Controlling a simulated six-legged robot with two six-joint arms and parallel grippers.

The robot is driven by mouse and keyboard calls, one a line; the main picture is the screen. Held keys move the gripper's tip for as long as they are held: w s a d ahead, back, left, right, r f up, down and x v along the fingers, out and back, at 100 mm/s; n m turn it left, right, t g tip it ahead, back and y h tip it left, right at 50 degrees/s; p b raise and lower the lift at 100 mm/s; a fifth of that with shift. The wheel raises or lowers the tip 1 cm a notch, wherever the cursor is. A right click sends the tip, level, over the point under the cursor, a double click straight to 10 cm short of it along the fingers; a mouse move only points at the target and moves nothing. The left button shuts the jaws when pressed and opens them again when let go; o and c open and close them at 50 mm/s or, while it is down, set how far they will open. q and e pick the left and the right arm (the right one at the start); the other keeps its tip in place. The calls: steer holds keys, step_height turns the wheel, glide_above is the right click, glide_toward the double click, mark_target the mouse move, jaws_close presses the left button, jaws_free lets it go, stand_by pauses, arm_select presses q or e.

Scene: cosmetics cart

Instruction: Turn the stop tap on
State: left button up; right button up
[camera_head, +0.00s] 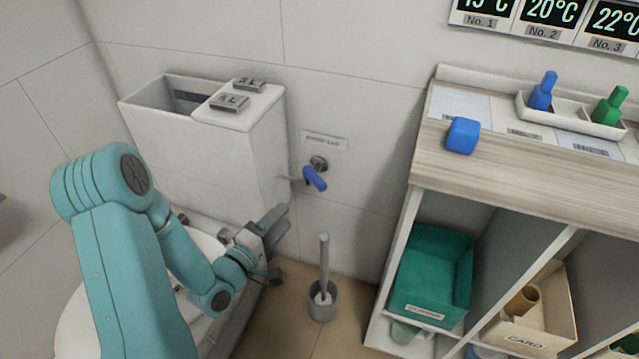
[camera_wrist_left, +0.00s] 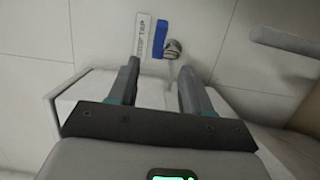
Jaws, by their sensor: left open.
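The stop tap is on the tiled wall in the head view, a round metal fitting with a blue lever handle (camera_head: 315,180) slanting down to the right. A label (camera_head: 324,141) is above it. In the left wrist view the blue handle (camera_wrist_left: 160,38) lies beside the metal fitting (camera_wrist_left: 173,48) and next to the label (camera_wrist_left: 142,36). My left gripper (camera_head: 274,226) is below and left of the tap, apart from it. In the left wrist view its two open fingers (camera_wrist_left: 160,68) point towards the tap, with nothing between them. My right gripper is out of view.
A white cistern (camera_head: 215,140) stands close left of the tap, over a toilet. A brush in a grey holder (camera_head: 323,303) stands on the floor below. A shelf unit (camera_head: 445,160) with a blue block (camera_head: 462,135) stands right. The wall between tap and shelf is clear.

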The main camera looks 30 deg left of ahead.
mark_target(314, 184)
arm_select(q)
steer(key=w+b, duration=0.2)
steer(key=w, duration=1.3)
steer(key=shift+b, duration=0.4)
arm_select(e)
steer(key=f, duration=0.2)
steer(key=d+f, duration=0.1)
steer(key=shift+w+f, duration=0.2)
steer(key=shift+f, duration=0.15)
arm_select(q)
steer(key=shift+a, duration=0.1)
jaws_close()
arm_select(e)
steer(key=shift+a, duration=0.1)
